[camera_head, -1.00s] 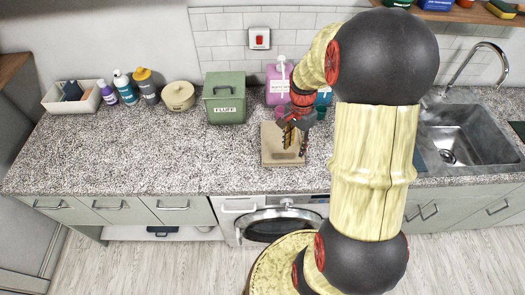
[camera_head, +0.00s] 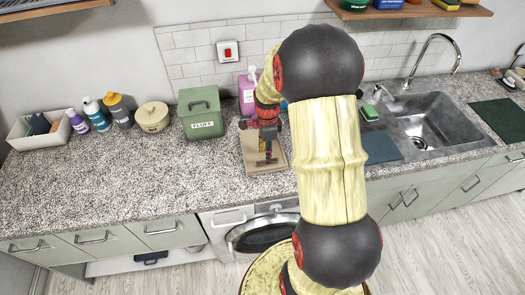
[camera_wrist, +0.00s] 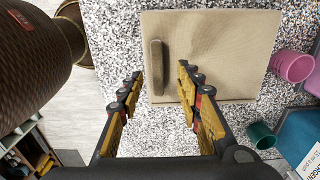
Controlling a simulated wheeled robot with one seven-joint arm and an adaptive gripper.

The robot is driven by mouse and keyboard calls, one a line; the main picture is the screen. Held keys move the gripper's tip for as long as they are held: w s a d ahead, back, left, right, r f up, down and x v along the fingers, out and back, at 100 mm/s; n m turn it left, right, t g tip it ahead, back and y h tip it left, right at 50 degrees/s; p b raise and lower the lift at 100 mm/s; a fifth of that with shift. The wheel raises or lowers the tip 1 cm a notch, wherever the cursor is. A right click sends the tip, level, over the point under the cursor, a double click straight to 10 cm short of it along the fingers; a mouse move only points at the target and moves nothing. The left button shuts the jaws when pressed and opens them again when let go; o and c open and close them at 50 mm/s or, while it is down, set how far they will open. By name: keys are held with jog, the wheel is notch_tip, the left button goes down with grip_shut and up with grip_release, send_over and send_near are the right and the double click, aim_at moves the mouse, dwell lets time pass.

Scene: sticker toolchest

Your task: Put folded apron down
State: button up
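A flat tan square, apparently the folded apron (camera_wrist: 225,45), lies on the speckled counter. A raised brown strip (camera_wrist: 156,67) runs along its left side in the wrist view. In the head view the tan square (camera_head: 252,160) is partly hidden by my arm. My gripper (camera_wrist: 160,76) is open, with its two fingers spread apart and nothing seen held between them. In the head view my gripper (camera_head: 267,150) is over the square; contact cannot be told.
A green box (camera_head: 201,118) stands left of the square, with a purple bottle (camera_head: 246,92) behind. The sink (camera_head: 432,122) is right. The counter's left-front part is clear.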

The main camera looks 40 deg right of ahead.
notch_tip(320, 180, down, 4)
jog(key=shift+s+r, duration=0.1)
jog(key=shift+s, duration=0.05)
jog(key=shift+c, duration=1.3)
grip_shut()
